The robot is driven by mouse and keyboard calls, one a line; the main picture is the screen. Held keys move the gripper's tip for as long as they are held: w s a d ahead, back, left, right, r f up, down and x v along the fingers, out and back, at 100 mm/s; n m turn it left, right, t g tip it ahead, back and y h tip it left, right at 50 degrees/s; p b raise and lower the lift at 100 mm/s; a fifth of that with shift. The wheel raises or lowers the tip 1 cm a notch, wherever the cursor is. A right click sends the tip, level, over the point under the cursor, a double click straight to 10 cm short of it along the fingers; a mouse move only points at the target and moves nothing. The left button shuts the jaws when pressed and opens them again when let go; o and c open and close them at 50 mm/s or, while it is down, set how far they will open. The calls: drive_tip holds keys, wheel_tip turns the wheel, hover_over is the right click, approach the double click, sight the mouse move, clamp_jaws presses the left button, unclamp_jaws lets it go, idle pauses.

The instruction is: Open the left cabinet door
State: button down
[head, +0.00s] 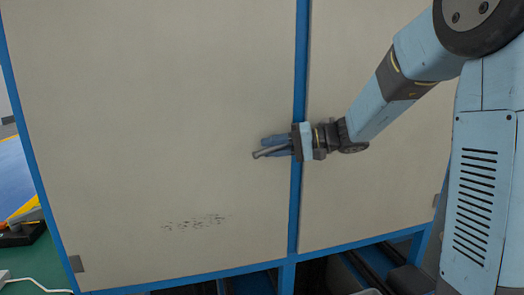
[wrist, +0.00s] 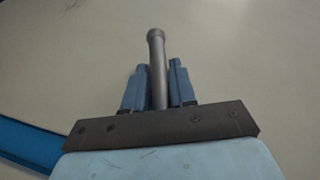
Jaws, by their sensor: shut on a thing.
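The left cabinet door (head: 150,120) is a large pale beige panel in a blue frame, and it looks closed in the head view. My gripper (head: 275,146) is at the right edge of this door, just left of the blue centre post. Its blue fingers are shut on a dark grey bar-shaped handle (head: 262,153). In the wrist view the handle (wrist: 157,60) stands between the two fingers (wrist: 158,85), and its rounded end sticks out past the fingertips. The beige door surface (wrist: 240,60) fills the background there. The handle's mount is hidden by my gripper.
The right cabinet door (head: 375,190) is beside the blue centre post (head: 299,60). A blue rail (head: 235,270) runs below the doors, with dark equipment beneath. A dark box with orange and yellow items (head: 22,230) stands at the far left on green floor.

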drive_tip(key=shift+w+d+m+t+y, duration=0.15)
drive_tip(key=shift+m+y, duration=0.1)
drive_tip(key=shift+y, duration=0.2)
drive_tip(key=shift+d+m+t+y, duration=0.15)
drive_tip(key=shift+m+y, duration=0.1)
drive_tip(key=shift+y, duration=0.2)
drive_tip(key=shift+a+y, duration=0.15)
drive_tip(key=shift+y, duration=0.15)
drive_tip(key=shift+f, duration=0.1)
drive_tip(key=shift+s, duration=0.2)
